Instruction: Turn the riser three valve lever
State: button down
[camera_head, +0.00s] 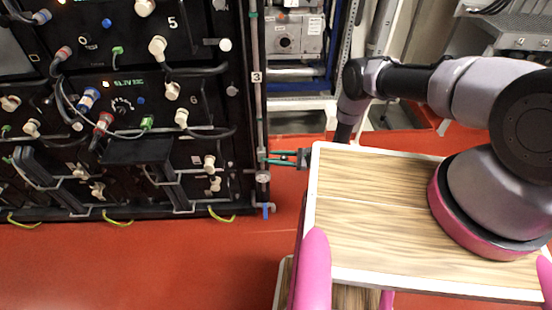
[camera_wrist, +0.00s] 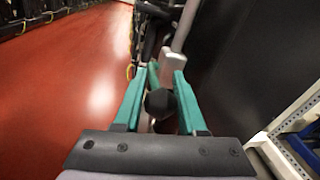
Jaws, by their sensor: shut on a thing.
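The riser three pipe (camera_head: 257,110), marked 3, runs down the right edge of the black battery rack. My gripper (camera_head: 265,158) reaches it from the right, just above a round gauge, with its teal fingers level. In the wrist view, my gripper (camera_wrist: 164,80) is shut on the valve lever, whose dark round end (camera_wrist: 160,103) shows between the fingers. A light grey valve part (camera_wrist: 173,62) is at the fingertips. In the head view the fingers hide the lever, so its angle cannot be told.
The round gauge (camera_head: 263,177) and a blue handle (camera_head: 268,210) are below my gripper on the pipe. The battery rack (camera_head: 140,180) with cables and connectors stands left. Red floor (camera_head: 130,265) is open in front of the rack.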

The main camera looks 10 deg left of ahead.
jog(key=r+h, duration=0.1)
jog(key=h, duration=0.1)
jog(key=shift+w+a+r+h, duration=0.1)
jog(key=shift+w+r+h, duration=0.15)
jog(key=shift+r+h, duration=0.1)
jog(key=shift+s+a+r+n+t+h, duration=0.15)
jog(key=shift+r+h, duration=0.1)
jog(key=shift+h, duration=0.4)
jog(key=shift+w+a+r+n+t+h, duration=0.15)
jog(key=shift+r+n+h, duration=0.1)
jog(key=shift+h, duration=0.4)
jog(key=shift+s+a+r+n+t+h, duration=0.15)
jog(key=shift+r+h, duration=0.1)
jog(key=shift+h, duration=0.4)
jog(key=c, duration=0.5)
grip_release()
jog(key=shift+s, duration=0.1)
